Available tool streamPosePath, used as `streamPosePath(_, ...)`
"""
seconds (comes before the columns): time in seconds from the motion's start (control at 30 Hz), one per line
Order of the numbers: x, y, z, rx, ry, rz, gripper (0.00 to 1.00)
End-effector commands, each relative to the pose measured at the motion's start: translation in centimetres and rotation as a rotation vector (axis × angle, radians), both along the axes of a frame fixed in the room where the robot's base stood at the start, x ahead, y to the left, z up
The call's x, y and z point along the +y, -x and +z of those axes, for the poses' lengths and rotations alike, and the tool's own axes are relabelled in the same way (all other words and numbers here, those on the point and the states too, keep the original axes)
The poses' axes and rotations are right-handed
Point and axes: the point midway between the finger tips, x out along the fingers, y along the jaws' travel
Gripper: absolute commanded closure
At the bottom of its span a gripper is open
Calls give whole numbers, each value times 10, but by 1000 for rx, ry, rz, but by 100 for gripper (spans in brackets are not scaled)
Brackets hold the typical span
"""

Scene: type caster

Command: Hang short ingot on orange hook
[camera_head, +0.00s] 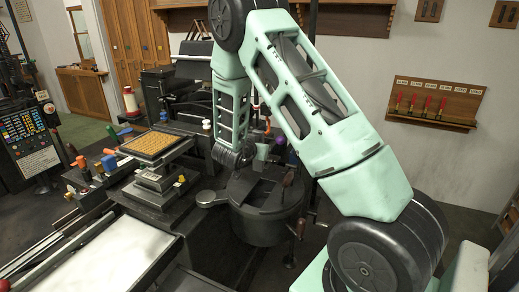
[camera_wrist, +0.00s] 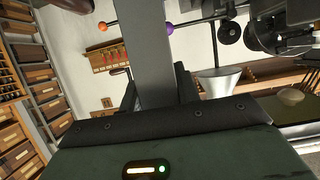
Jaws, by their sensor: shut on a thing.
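My gripper (camera_wrist: 158,88) is shut on a flat grey bar, which appears to be the short ingot (camera_wrist: 153,45). In the wrist view the bar runs up from between the dark fingers past the top edge. The orange ball (camera_wrist: 102,26) of the orange hook shows left of the bar, with a thin dark rod running behind the bar. The ingot hides part of this rod. In the head view the orange ball (camera_head: 268,125) is small, close to my gripper (camera_head: 243,160). A grey piece beside the gripper seems to be the ingot (camera_head: 263,150). Contact with the hook cannot be told.
A purple ball (camera_wrist: 169,28) on a dark rod is just right of the ingot; it also shows in the head view (camera_head: 281,140). A round dark melting pot (camera_head: 265,207) stands below my gripper. A machine with an orange-topped block (camera_head: 157,145) is to the left.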

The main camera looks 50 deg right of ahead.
Motion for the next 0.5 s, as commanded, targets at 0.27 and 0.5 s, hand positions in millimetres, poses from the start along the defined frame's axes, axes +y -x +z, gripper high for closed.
streamPosePath(0.27,-7,-3,1,-2,3,0,100)
streamPosePath(0.5,-13,-5,1,-3,4,-1,100)
